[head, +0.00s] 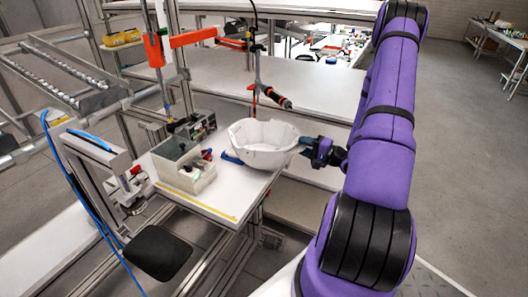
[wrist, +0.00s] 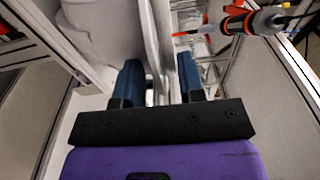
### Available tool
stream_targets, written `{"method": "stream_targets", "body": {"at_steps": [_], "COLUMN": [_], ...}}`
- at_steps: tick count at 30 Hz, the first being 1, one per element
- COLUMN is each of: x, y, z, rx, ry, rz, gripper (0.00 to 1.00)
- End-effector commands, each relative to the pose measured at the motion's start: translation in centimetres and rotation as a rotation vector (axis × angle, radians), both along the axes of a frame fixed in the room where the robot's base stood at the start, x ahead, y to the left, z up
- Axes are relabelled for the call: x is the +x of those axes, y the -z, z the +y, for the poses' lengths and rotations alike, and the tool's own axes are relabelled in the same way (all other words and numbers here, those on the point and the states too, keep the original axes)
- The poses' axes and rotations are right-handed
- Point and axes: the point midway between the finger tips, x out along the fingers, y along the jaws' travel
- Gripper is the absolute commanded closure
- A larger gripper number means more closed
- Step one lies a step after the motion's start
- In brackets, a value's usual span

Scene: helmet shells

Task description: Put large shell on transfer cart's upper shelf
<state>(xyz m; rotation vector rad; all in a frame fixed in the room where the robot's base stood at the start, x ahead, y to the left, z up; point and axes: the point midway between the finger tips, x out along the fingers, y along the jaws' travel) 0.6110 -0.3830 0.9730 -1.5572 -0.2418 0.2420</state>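The large shell (head: 262,142) is a white, bowl-like helmet shell, open side up, at the right end of the white worktable (head: 225,198). My gripper (head: 306,148) is at the shell's right rim. In the wrist view, the two blue fingers of my gripper (wrist: 160,80) stand apart on either side of the shell's pale wall (wrist: 152,45). A narrow gap seems to show beside the right finger, so the fingers look open around the rim. The shell's underside is hidden. I cannot tell for certain which structure is the transfer cart.
A grey divided bin (head: 185,168) with small parts stands left of the shell. An orange-and-black hanging tool (head: 277,98) is close above the shell and shows in the wrist view (wrist: 262,22). A long white bench (head: 200,78) lies behind. Open floor is at right.

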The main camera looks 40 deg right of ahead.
Motion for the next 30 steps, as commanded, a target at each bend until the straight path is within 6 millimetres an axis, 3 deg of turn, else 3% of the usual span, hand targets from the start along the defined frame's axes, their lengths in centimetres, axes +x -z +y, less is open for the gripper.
{"method": "stream_targets", "body": {"at_steps": [2,6,7,30], "x": [-0.01,-0.02,-0.02,-0.04], "y": [0.0,0.0,0.0,0.01], "z": [0.0,0.0,0.0,0.01], "rx": [0.0,0.0,0.0,0.0], "ry": [0.0,0.0,0.0,-0.001], "rz": [0.0,0.0,0.0,0.0], "gripper": [0.66,0.98,1.0,1.0]}}
